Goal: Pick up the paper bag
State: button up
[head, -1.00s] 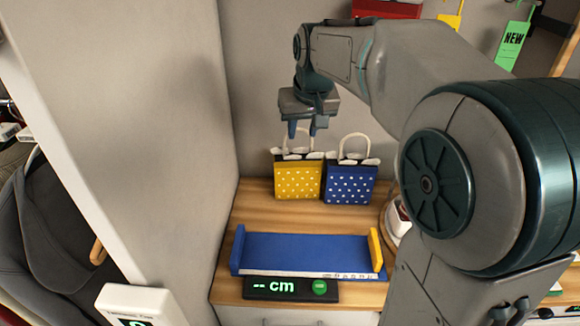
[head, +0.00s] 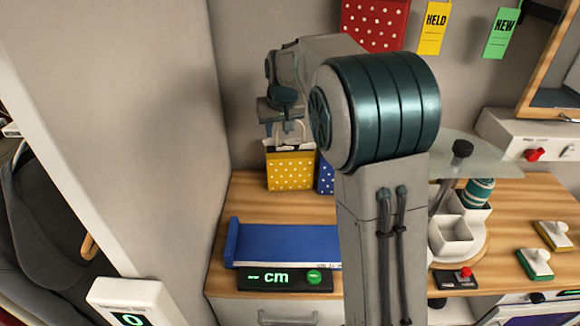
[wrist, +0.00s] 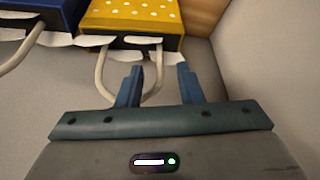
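A yellow paper bag with white dots (head: 290,170) stands upright on the wooden counter against the back wall. A blue dotted paper bag (head: 325,178) stands beside it on the right, partly hidden by my arm. My gripper (head: 280,128) is just above the yellow bag. In the wrist view, my gripper (wrist: 158,85) is open, its two blue fingers apart at the yellow bag's pale handle (wrist: 101,75). One side of the handle loop shows between the fingers. The yellow bag (wrist: 130,22) and the blue bag (wrist: 60,12) are at the top there.
A blue measuring tray (head: 280,246) with a "cm" display (head: 270,278) lies in front of the bags. A wall closes the left side.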

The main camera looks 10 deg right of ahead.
aim_at(277, 139)
jog(key=p+x, duration=0.1)
jog(key=x, duration=0.4)
jog(key=shift+r, duration=0.1)
grip_shut()
